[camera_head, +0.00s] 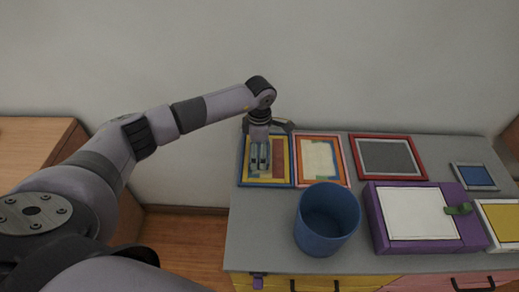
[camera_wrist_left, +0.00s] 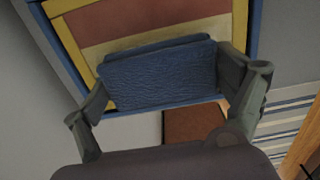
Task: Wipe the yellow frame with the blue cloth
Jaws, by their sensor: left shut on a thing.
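A frame with a blue outer edge and a yellow inner border (camera_head: 289,169) lies at the back left of the grey cabinet top. It fills the upper part of the left wrist view (camera_wrist_left: 67,42), with red-brown and tan bands inside. My left gripper (camera_head: 259,165) points down over this frame. It is shut on the folded blue cloth (camera_wrist_left: 160,78), which lies across its fingers in the left wrist view. The cloth is over the inside of the frame and its lower border; I cannot tell whether it touches. My right gripper is not in view.
An orange-and-pink frame (camera_head: 345,165) lies close to the right, then a red frame (camera_head: 421,158). A blue bin (camera_head: 326,245) stands in front. A purple box (camera_head: 376,215), a small blue-panelled frame (camera_head: 474,176) and a yellow-panelled one (camera_head: 497,222) are further right. The wall is behind.

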